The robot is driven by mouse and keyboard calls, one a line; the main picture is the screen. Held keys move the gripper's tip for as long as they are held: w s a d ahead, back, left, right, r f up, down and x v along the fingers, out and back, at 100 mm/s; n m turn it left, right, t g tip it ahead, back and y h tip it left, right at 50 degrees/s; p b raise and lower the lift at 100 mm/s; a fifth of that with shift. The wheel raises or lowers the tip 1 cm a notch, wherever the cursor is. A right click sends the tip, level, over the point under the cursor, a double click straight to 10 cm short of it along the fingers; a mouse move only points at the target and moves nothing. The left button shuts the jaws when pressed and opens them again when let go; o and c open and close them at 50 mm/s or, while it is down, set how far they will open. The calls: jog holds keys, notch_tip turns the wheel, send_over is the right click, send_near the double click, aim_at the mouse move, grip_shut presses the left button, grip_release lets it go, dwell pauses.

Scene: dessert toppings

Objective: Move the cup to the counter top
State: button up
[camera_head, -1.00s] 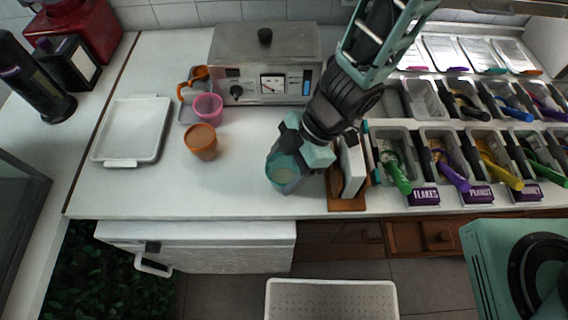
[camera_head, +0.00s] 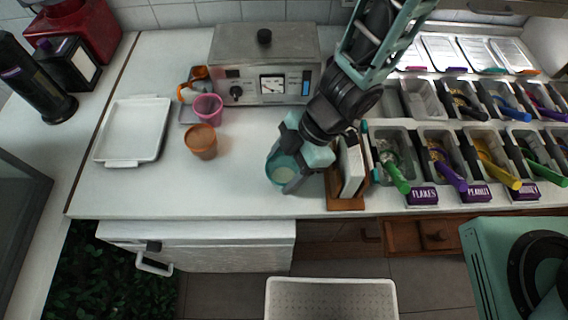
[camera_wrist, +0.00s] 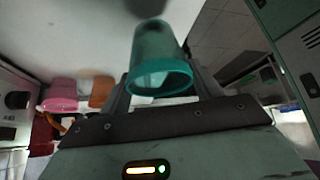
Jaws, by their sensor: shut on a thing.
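A teal cup (camera_head: 277,174) is at my gripper (camera_head: 290,180), over the white counter top (camera_head: 235,190) near its front edge. In the wrist view the teal cup (camera_wrist: 160,62) sits between the two fingers of my gripper (camera_wrist: 162,80), which is shut on it. The cup's rim faces the wrist camera there. In the head view one finger covers part of the cup. Whether its base touches the counter cannot be told.
An orange cup (camera_head: 201,142) and a pink cup (camera_head: 208,110) stand to the left. A napkin holder (camera_head: 350,170) is close on the right, beside topping bins (camera_head: 392,160). A steel machine (camera_head: 262,62) stands behind.

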jog(key=shift+f+b, duration=0.4)
jog(key=shift+f, duration=0.3)
jog(key=shift+f, duration=0.15)
jog(key=shift+s+f, duration=0.1)
